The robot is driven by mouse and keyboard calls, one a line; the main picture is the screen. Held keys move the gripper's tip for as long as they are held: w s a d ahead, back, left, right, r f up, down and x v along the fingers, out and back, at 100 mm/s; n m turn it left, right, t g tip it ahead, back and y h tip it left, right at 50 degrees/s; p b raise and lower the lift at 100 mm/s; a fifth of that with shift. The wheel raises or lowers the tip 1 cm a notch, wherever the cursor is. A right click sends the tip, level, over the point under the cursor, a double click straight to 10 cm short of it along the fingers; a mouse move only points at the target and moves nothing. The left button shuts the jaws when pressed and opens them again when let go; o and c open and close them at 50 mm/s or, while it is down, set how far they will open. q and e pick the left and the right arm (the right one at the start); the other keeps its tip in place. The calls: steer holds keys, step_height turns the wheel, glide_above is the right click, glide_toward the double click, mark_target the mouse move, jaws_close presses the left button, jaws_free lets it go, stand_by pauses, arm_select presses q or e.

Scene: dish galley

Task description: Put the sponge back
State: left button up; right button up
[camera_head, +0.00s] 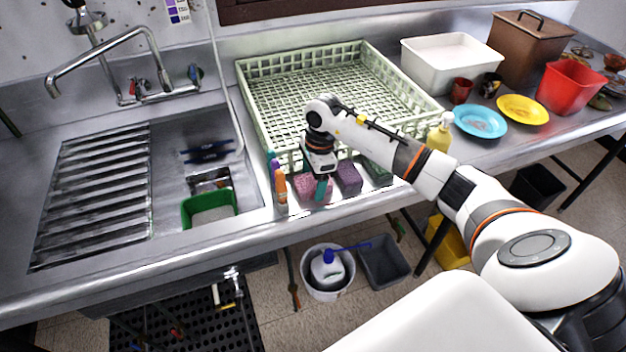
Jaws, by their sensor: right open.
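A pink speckled sponge (303,188) sits on the steel counter's front strip, before the green dish rack. A purple sponge (349,178) is just to its right, and a dark green one (379,173) is right of that. My right gripper (319,184) points down at the pink sponge, with a teal fingertip in front of it. The gripper is open; the other finger is hidden, and I cannot tell whether it touches the sponge. A small green-rimmed tray (208,221) with a pale inside is at the sink's front. My left gripper is out of view.
The green rack (300,90) stands behind the gripper. Upright bottles (280,187) are close left of the pink sponge, and a yellow bottle (441,133) is to the right. The faucet (110,45) arches over the sink side. Plates and tubs fill the far right.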

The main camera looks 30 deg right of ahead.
step_height(320, 180, up, 11)
steer(key=d+b, duration=0.1)
steer(key=b, duration=0.1)
steer(key=shift+s+d, duration=0.15)
steer(key=shift+d, duration=0.05)
stand_by(0.4)
